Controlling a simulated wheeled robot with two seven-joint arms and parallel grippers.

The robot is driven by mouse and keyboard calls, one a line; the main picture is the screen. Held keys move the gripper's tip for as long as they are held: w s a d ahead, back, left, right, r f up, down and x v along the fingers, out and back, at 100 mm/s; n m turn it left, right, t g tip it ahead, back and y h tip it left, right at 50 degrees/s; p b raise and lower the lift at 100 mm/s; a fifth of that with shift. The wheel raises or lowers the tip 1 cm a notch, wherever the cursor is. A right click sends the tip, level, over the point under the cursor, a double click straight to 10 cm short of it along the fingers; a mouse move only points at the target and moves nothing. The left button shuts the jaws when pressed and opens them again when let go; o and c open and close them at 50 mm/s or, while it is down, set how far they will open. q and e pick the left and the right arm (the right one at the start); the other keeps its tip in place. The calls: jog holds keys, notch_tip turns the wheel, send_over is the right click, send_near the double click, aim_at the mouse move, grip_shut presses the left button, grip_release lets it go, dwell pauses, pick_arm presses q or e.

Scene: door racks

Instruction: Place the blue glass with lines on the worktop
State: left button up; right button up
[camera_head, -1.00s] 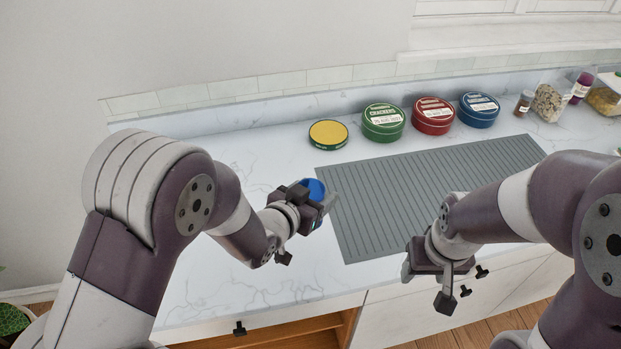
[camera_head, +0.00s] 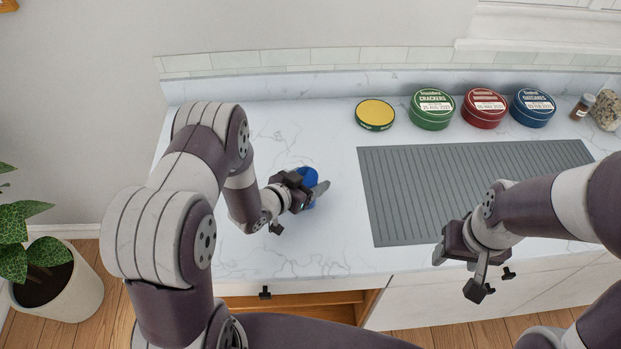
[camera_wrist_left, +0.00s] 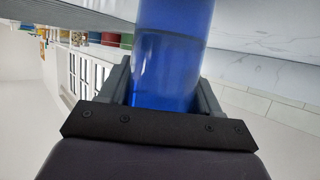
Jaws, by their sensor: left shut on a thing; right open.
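The blue glass (camera_head: 309,176) is at my left gripper (camera_head: 312,190), over the left part of the white marble worktop (camera_head: 290,250). In the left wrist view the blue glass (camera_wrist_left: 170,60) stands between the fingers of my left gripper (camera_wrist_left: 165,85), which is shut on it. A faint line shows across the glass there. In the head view the gripper hides part of the glass, and I cannot tell whether its base touches the worktop. My right gripper (camera_head: 470,268) is open and empty, in front of the worktop's front edge.
A grey ribbed mat (camera_head: 420,190) lies right of the glass. Behind it stand a yellow-lidded tin (camera_head: 375,113), a green tin (camera_head: 431,110), a red tin (camera_head: 483,109) and a blue tin (camera_head: 532,108). A potted plant (camera_head: 60,285) stands on the floor at left.

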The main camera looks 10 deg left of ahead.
pick_arm(q)
jog(key=shift+s+f, duration=0.1)
jog(key=shift+f, duration=0.05)
jog(key=o, duration=0.9)
jog(key=shift+o, duration=1.3)
